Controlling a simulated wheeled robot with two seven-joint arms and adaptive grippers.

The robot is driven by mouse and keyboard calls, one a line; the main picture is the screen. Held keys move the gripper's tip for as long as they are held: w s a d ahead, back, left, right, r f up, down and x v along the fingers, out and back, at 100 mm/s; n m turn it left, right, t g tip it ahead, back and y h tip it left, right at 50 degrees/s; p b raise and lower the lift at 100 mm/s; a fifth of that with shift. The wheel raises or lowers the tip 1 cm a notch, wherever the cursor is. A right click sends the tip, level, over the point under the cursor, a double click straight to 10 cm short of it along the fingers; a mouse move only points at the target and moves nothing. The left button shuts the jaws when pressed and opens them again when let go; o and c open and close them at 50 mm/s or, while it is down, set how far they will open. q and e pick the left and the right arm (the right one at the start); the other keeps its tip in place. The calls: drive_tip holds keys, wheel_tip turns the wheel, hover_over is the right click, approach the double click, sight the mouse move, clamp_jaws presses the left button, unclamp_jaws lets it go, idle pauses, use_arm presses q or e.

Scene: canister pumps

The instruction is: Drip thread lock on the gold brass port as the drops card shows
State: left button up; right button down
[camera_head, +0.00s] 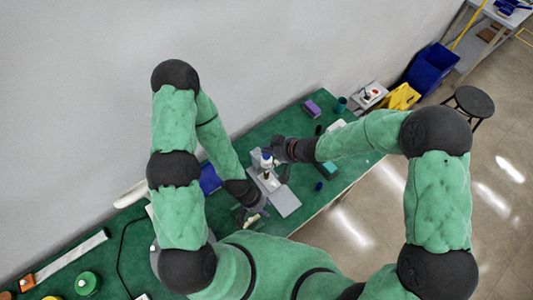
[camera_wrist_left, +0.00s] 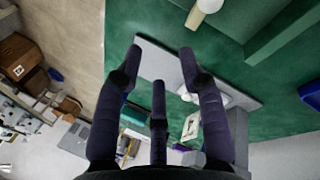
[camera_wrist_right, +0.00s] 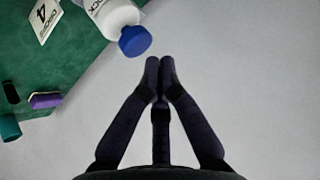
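A white bottle with a blue cap (camera_head: 266,158) stands over the grey fixture at mid-bench. In the right wrist view the bottle (camera_wrist_right: 108,12) shows part of its "LOCK" label, its cap just beyond and left of my fingertips. My right gripper (camera_wrist_right: 159,62) has its fingertips together with nothing visible between them. In the head view it is beside the bottle, on its right. The drops card (camera_wrist_right: 44,18) shows "4" and "DROPS". My left gripper (camera_wrist_left: 161,50) is open and empty, low over the bench near a grey plate (camera_head: 286,203). I cannot make out the gold brass port clearly.
The green bench (camera_head: 228,147) runs along a grey wall. A purple block (camera_head: 312,107) and a dark green cup (camera_head: 341,103) stand toward its far end. A blue bin (camera_head: 209,179) sits behind my left forearm. A teal box (camera_head: 327,170) lies right of my right gripper.

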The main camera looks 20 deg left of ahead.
sight(268, 155)
drive_tip(key=shift+f, duration=0.1)
idle(0.6)
drive_tip(key=shift+f, duration=0.3)
drive_tip(key=shift+f+b, duration=0.5)
drive_tip(key=shift+f, duration=0.1)
idle(0.8)
drive_tip(key=shift+r, duration=0.15)
drive_tip(key=shift+r+p, duration=0.85)
drive_tip(key=shift+p, duration=0.3)
drive_tip(key=shift+r, duration=0.15)
wheel_tip(268, 155, up, 5)
drive_tip(key=p, duration=0.5)
idle(0.7)
